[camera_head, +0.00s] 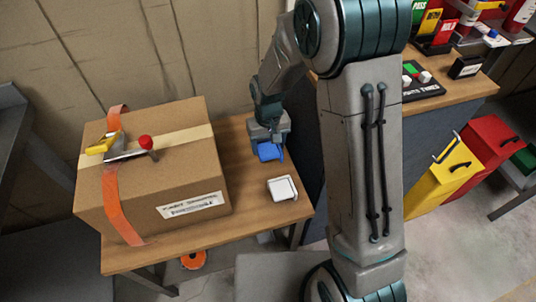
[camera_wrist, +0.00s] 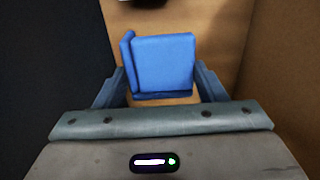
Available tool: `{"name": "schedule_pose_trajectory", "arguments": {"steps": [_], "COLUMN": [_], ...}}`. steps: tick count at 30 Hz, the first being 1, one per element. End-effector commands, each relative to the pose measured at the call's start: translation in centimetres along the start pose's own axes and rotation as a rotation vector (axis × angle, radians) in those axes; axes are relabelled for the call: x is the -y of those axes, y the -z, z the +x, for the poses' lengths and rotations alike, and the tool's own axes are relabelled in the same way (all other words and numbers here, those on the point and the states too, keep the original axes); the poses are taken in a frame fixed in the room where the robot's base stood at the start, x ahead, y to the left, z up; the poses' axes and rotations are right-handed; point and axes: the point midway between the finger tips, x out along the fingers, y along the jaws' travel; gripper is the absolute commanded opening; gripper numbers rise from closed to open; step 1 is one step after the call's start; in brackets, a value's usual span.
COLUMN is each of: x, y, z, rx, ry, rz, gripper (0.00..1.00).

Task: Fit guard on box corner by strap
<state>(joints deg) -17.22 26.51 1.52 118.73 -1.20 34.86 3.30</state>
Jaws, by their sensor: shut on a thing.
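My gripper (camera_head: 268,143) is shut on a blue corner guard (camera_head: 269,152) and holds it over the right part of the wooden table, to the right of the box. The guard also shows between the fingers in the wrist view (camera_wrist: 163,63). The cardboard box (camera_head: 150,185) stands on the table (camera_head: 242,208). An orange strap (camera_head: 125,206) runs over its left part, with a metal buckle or ratchet with a red knob (camera_head: 146,142) and a yellow part (camera_head: 103,144) on top. I cannot tell how tight the strap is.
A white square item (camera_head: 282,188) lies on the table's right front. An orange roll (camera_head: 194,260) is below the table. A counter with signs (camera_head: 448,92) and yellow (camera_head: 442,175) and red (camera_head: 487,150) bins stand at right.

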Motion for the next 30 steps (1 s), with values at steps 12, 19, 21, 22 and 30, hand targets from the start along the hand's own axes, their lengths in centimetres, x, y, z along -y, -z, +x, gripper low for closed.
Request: {"name": "schedule_pose_trajectory", "arguments": {"steps": [12, 19, 21, 22, 30], "x": [-0.1, -0.2, -0.2, -0.2, -0.2], "y": [-0.1, 0.0, 0.0, 0.0, 0.0], "z": [5.0, 6.3, 6.3, 6.3, 6.6], "rx": [0.003, -0.001, -0.001, -0.001, -0.001], "ry": [-0.001, 0.0, 0.0, 0.0, 0.0], "rz": [0.002, 0.004, 0.004, 0.004, 0.004], "gripper": [0.43, 0.43, 0.43, 0.43, 0.86]}}
